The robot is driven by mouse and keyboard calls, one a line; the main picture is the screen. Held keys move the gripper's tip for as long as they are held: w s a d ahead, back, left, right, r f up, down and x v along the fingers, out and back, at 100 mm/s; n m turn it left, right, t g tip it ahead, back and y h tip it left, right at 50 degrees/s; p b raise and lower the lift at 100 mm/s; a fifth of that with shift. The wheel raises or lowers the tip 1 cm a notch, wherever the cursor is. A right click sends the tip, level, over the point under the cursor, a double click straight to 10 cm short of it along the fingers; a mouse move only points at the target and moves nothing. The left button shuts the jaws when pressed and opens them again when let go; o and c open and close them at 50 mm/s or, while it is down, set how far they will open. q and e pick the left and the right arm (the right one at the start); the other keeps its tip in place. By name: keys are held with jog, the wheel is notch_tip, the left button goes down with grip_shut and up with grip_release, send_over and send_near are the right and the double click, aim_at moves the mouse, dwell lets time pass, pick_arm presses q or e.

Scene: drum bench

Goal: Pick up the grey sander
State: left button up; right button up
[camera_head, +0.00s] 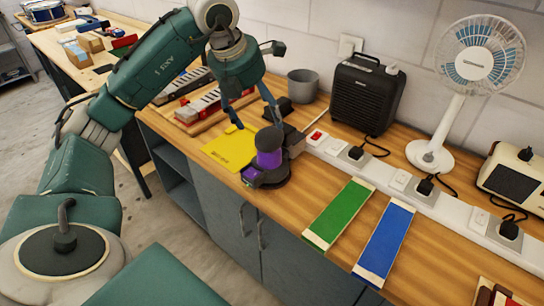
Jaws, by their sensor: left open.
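The sander (268,160) stands upright on the wooden bench near its front edge. It has a dark grey body with a purple grip and purple parts low at the front. My left gripper (256,124) is open above and slightly behind the sander in the picture, fingers pointing down. One finger is left of the sander's top and the other is close to its upper right. I cannot tell whether that finger touches it. My right gripper is not in view.
A yellow sheet (230,149) lies left of the sander. A white power strip (397,184) with plugs runs along the bench to the right. Green (339,213) and blue (385,243) strips lie in front. A black heater (366,93), grey cup (302,85) and white fan (440,140) stand behind.

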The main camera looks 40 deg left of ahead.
aim_at(269, 132)
pick_arm(q)
jog(key=x, duration=0.4)
jog(key=p+x, duration=0.2)
jog(key=x, duration=0.1)
jog(key=shift+s+d+f, duration=0.1)
jog(key=shift+s+d, duration=0.05)
jog(key=shift+d, duration=0.15)
jog(key=shift+f, duration=0.45)
